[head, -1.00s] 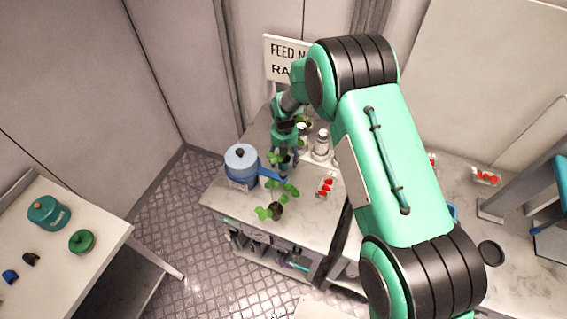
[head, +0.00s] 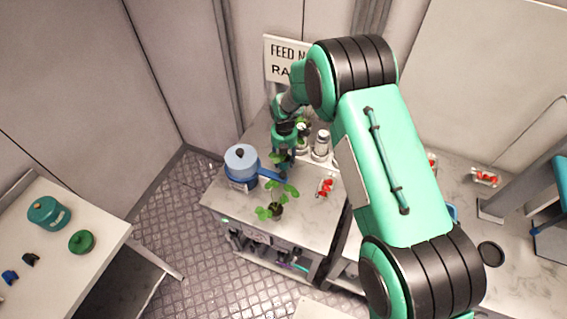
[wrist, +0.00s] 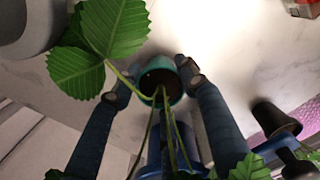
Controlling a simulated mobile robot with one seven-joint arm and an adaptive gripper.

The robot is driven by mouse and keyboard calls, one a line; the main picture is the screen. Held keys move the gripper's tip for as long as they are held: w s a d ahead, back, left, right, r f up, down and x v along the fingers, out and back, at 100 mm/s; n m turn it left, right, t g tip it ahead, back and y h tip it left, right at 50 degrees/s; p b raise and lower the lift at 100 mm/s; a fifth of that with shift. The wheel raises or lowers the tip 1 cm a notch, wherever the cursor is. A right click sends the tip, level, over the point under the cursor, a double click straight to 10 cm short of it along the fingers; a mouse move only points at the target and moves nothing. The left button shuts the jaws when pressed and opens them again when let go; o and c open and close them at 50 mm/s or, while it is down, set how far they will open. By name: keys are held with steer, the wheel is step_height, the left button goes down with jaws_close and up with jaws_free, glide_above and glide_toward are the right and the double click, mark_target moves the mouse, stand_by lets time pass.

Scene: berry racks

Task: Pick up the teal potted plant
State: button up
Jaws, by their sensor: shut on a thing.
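The teal potted plant shows in the wrist view as a teal pot (wrist: 161,72) with dark soil, thin stems and broad green leaves (wrist: 112,28). My gripper (wrist: 157,82) has one finger on each side of the pot and is shut on it. In the head view my gripper (head: 284,165) points down over the counter, behind the blue pot's handle. There the teal pot is mostly hidden by my fingers and a leaf. I cannot tell whether the pot's base touches the counter.
A blue lidded pot (head: 241,168) stands close on the left. A dark-potted plant (head: 277,211) stands in front, near the counter edge. A white jar (head: 321,146) and a tray of red berries (head: 325,187) are on the right. A sign (head: 283,62) stands behind.

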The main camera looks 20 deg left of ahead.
mark_target(284, 158)
steer(key=shift+r+p, duration=0.3)
steer(key=shift+r, duration=4.7)
